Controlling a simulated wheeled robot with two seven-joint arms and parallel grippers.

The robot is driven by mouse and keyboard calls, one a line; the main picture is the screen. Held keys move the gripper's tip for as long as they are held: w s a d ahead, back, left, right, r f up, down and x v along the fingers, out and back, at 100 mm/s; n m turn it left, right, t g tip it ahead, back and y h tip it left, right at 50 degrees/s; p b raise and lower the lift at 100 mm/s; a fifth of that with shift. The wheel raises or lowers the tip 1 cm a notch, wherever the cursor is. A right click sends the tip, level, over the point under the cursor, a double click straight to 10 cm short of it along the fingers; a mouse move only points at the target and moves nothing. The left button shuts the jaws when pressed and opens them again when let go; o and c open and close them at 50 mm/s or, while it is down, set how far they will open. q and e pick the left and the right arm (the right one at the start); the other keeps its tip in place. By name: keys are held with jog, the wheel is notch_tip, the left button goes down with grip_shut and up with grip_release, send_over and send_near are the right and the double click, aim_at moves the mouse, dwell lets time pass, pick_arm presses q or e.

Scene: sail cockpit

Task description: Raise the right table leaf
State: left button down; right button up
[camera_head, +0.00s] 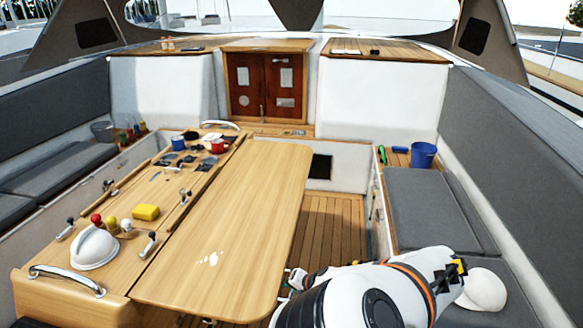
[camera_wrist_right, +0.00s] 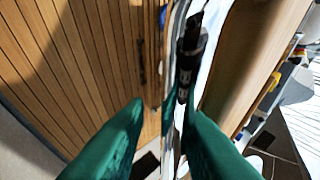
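The right table leaf (camera_head: 235,220) is a long light-wood panel on the right side of the cockpit table (camera_head: 90,283). It lies out flat, looking about level with the table top. My right arm comes in from the lower right, and my right gripper (camera_head: 289,282) is beside the leaf's right edge, near its front end, partly hidden. In the right wrist view the green fingers (camera_wrist_right: 163,105) are apart, with a black and chrome rod-like part (camera_wrist_right: 192,45) just beyond them. I cannot tell whether they touch it. A wooden panel shows at right there. My left gripper is out of view.
A white winch-like dome (camera_head: 94,248), a yellow sponge (camera_head: 146,212) and mugs (camera_head: 217,146) sit on the table. A grey bench (camera_head: 425,210) with a blue bucket (camera_head: 423,155) lies to the right.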

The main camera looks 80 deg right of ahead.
jog(key=shift+s, duration=0.15)
jog(key=s+a+r, duration=0.1)
jog(key=s+a, duration=0.2)
jog(key=s, duration=0.4)
jog(key=s+a+r, duration=0.2)
jog(key=s+a, duration=0.2)
jog(key=s, duration=0.2)
jog(key=shift+s+a+r, duration=0.15)
jog(key=shift+s+r, duration=0.1)
jog(key=shift+s, duration=0.1)
jog(key=shift+w, duration=0.15)
